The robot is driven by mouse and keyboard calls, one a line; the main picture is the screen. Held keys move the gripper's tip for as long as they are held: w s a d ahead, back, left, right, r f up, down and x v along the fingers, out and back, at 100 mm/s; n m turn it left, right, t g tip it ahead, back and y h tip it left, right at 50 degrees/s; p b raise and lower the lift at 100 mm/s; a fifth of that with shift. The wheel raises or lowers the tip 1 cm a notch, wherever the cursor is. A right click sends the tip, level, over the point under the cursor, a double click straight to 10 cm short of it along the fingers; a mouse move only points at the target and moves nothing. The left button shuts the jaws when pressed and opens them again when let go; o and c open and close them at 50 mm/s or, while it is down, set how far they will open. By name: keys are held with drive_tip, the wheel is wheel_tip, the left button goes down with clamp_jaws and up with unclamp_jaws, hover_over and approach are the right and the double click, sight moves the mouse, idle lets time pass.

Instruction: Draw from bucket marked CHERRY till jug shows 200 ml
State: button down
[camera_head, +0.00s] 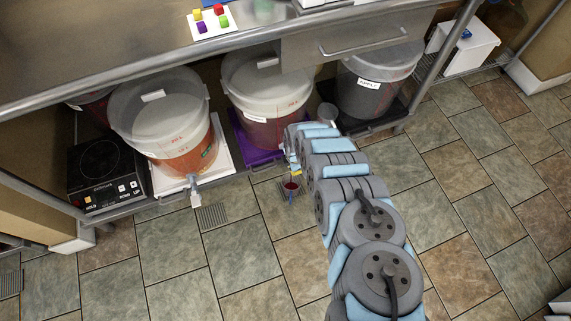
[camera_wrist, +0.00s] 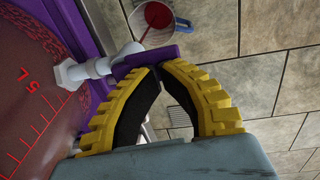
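The middle bucket (camera_head: 266,95) holds dark red liquid and stands on a purple tray (camera_head: 240,140); its front label is too small to read. In the wrist view this bucket (camera_wrist: 40,110) shows red scale marks and "5 L". Its white tap (camera_wrist: 85,70) ends in a purple lever (camera_wrist: 146,60). My gripper (camera_wrist: 158,68) is shut, its yellow fingertips together at the lever; I cannot tell if they pinch it. The jug (camera_head: 291,185), with a blue handle, is below the tap and holds some red liquid, also in the wrist view (camera_wrist: 155,16); its level is unreadable.
A bucket of orange liquid (camera_head: 165,125) with its own tap (camera_head: 194,195) stands left, near a black hotplate (camera_head: 103,175). A dark-filled bucket (camera_head: 375,85) stands right. The metal counter (camera_head: 120,30) overhangs the buckets. The tiled floor (camera_head: 480,200) in front is largely clear.

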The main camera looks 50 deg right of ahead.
drive_tip(key=shift+s+t+p, duration=0.1)
drive_tip(key=shift+t+p, duration=0.2)
drive_tip(key=shift+p, duration=0.1)
drive_tip(key=shift+f, duration=0.35)
idle(4.4)
drive_tip(key=shift+r, duration=0.1)
idle(1.1)
drive_tip(key=shift+a+r+p, duration=0.1)
drive_tip(key=shift+r+p, duration=0.45)
drive_tip(key=shift+r, duration=0.3)
wheel_tip(320, 180, up, 10)
drive_tip(key=w+p, duration=0.1)
drive_tip(key=p, duration=0.5)
drive_tip(key=shift+d+f+p, duration=0.2)
drive_tip(key=shift+d+p, duration=0.1)
drive_tip(key=shift+d, duration=0.1)
